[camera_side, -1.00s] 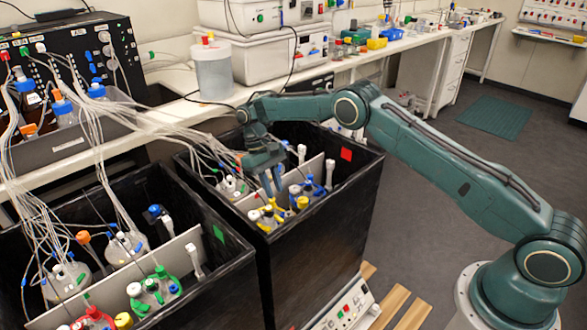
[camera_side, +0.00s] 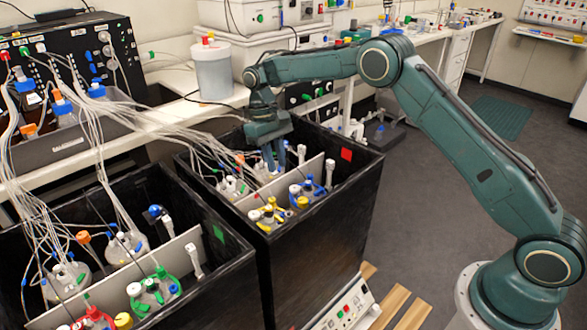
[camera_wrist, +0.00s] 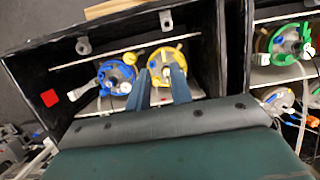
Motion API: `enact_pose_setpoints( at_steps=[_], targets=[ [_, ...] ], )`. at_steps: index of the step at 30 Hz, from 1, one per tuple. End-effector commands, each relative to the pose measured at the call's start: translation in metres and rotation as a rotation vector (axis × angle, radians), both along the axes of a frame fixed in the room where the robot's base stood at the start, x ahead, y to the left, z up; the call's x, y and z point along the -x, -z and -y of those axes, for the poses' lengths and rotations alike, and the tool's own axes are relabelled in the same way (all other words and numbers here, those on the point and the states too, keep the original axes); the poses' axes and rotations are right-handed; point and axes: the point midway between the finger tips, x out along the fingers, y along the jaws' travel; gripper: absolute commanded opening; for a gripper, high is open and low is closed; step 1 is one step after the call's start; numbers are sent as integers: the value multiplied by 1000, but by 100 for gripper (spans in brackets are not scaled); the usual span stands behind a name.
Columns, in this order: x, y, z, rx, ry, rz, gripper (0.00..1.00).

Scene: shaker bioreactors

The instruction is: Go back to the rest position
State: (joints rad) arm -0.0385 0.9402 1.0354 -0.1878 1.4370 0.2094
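My gripper (camera_side: 274,165) hangs pointing down over the black shaker box with the red square (camera_side: 320,240). In the wrist view my gripper (camera_wrist: 160,82) has its two fingers apart with nothing held between them. Below the fingers is a flask with a yellow-ringed lid (camera_wrist: 168,62); it also shows in the side view (camera_side: 268,217). A flask with a blue-ringed lid (camera_wrist: 115,76) stands beside it and also shows in the side view (camera_side: 305,192). The fingertips look apart from both flasks.
A second black box with a green square (camera_side: 230,265) stands at left, holding flasks with green (camera_side: 155,290) and red lids. Many white tubes (camera_side: 110,150) run from the pump unit into both boxes. A bench with white devices lies behind.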

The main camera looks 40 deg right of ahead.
Motion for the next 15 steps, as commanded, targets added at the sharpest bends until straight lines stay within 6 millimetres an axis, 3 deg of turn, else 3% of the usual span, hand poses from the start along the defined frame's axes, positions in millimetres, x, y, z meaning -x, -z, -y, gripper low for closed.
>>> enact_pose_setpoints(
  at_steps=[3, 15],
  targets=[
    [10, -33, 2, -5, 4, 45, 22],
    [59, -117, 7, -18, 12, 181, 22]
  ],
)
